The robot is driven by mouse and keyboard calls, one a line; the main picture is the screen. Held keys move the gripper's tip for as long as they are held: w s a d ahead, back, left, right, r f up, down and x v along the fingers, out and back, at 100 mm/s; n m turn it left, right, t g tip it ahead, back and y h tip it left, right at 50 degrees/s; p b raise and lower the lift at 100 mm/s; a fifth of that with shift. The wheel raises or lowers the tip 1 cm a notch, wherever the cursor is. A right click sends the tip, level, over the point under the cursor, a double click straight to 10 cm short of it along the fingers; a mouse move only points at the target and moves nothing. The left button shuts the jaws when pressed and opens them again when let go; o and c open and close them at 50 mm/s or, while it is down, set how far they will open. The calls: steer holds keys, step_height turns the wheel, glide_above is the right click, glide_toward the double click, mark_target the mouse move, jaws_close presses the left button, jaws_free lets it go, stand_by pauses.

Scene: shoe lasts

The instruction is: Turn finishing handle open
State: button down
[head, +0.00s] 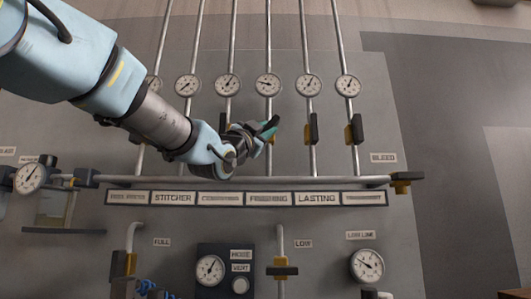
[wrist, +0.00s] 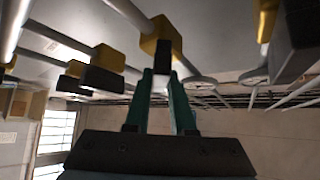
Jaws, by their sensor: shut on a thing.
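My gripper (head: 270,128) is at the finishing valve's pipe, above the blurred label that seems to read FINISHING (head: 268,199). In the wrist view my green-fingered gripper (wrist: 165,85) is shut on the dark finishing handle (wrist: 162,57), which shows between the fingertips in front of a yellow valve body (wrist: 165,33). In the head view the gripper hides most of this handle, so its exact angle cannot be told.
The lasting handle (head: 314,128) stands upright close to the right, with another upright handle (head: 357,129) beyond it. Gauges (head: 267,84) line the pipes above. A horizontal manifold pipe (head: 320,180) runs below, ending at a bleed valve (head: 402,181).

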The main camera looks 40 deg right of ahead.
steer(key=shift+s+d+f+n+t+y+b, duration=0.1)
steer(key=shift+n+t+y+b, duration=0.9)
steer(key=shift+n+t, duration=1.3)
steer(key=shift+s+d+f+n+t+y+b, duration=0.1)
steer(key=shift+n+t+y+b, duration=0.9)
steer(key=shift+n+t, duration=1.35)
steer(key=shift+d+n+t+y+b, duration=0.1)
steer(key=shift+n+t+y+b, duration=1)
steer(key=shift+n, duration=1.95)
steer(key=shift+n+t+y, duration=0.3)
steer(key=shift+n+t, duration=0.2)
steer(key=shift+t, duration=0.35)
steer(key=c, duration=0.8)
jaws_free()
steer(key=shift+o, duration=0.2)
steer(key=b+v, duration=0.1)
steer(key=v, duration=0.9)
steer(key=shift+s+a+f+b, duration=0.2)
steer(key=shift+f+b, duration=0.05)
steer(key=shift+b, duration=0.05)
